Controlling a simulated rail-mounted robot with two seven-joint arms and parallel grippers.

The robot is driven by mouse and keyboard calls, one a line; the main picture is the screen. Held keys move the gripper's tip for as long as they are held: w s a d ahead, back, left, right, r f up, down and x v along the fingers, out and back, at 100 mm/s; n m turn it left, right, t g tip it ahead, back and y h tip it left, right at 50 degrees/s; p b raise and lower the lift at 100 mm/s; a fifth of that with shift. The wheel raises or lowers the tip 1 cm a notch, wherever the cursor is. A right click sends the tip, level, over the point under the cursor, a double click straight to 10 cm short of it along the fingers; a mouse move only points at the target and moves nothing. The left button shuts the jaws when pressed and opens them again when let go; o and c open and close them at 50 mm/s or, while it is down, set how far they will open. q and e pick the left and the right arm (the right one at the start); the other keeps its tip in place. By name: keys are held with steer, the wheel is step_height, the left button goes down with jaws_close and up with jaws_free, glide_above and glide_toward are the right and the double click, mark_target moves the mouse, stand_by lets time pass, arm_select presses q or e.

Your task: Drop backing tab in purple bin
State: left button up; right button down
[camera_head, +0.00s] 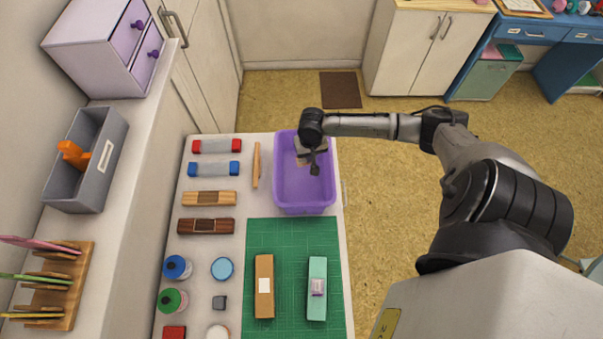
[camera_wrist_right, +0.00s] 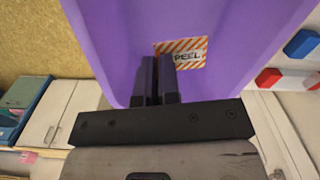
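The purple bin (camera_head: 302,192) stands at the far right of the table. My right gripper (camera_head: 314,169) is over the far part of the bin, pointing down into it. The backing tab (camera_wrist_right: 186,52), with orange and white stripes and the word PEEL, shows against the bin's purple inside, just beyond the fingertips. In the head view a pale patch (camera_head: 302,162) beside the gripper looks like this tab. In the right wrist view the fingers (camera_wrist_right: 160,80) have a narrow gap with nothing seen between them. I cannot tell the tab's exact height in the bin. My left gripper is not in view.
A green cutting mat (camera_head: 290,242) lies nearer, with a tan block (camera_head: 264,278) and a teal block (camera_head: 316,270) on it. Several stamps, ink bottles and a wooden stick (camera_head: 256,165) lie left of the bin. The floor right of the bin is clear.

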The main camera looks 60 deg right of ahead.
steer(key=c, duration=1.3)
jaws_free()
steer(key=shift+f, duration=0.1)
steer(key=shift+o, duration=0.2)
step_height(320, 180, up, 14)
steer(key=p, duration=0.2)
steer(key=shift+f, duration=0.1)
